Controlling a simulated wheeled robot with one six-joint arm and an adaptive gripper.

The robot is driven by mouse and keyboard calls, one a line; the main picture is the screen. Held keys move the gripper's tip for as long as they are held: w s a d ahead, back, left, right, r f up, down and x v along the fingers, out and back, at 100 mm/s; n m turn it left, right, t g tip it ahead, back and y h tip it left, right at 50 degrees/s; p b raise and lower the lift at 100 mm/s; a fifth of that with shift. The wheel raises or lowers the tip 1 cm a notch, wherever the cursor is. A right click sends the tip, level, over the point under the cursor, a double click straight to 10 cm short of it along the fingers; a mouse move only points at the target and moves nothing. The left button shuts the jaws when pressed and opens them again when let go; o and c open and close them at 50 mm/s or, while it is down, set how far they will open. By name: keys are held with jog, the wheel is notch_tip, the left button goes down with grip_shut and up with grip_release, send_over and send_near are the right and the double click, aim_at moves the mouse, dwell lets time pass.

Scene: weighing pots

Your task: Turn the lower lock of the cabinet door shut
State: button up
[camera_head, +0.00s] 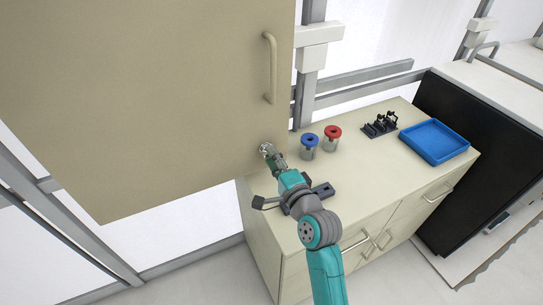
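The large beige cabinet door (150,90) fills the upper left and looks closed, with a vertical bar handle (270,68) near its right edge. My gripper (267,150) is at the door's lower right corner, below the handle. A small metallic piece, perhaps the lower lock, shows at the fingertips, but the gripper largely covers it. I cannot tell whether the fingers touch it, how it is turned, or whether they are shut on it.
Below stands a beige counter (385,165) with a blue-topped pot (309,141), a red-topped pot (332,133), a black rack (381,124) and a blue tray (435,141). A dark flat device (322,191) lies beside my arm. A grey frame post (307,80) stands right of the door.

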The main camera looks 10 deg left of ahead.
jog(key=shift+w+a, duration=0.4)
jog(key=shift+w, duration=0.1)
grip_shut()
jog(key=shift+r+n, duration=0.1)
jog(key=shift+n, duration=0.3)
jog(key=n, duration=1.7)
jog(key=shift+r, duration=0.1)
dwell(0.3)
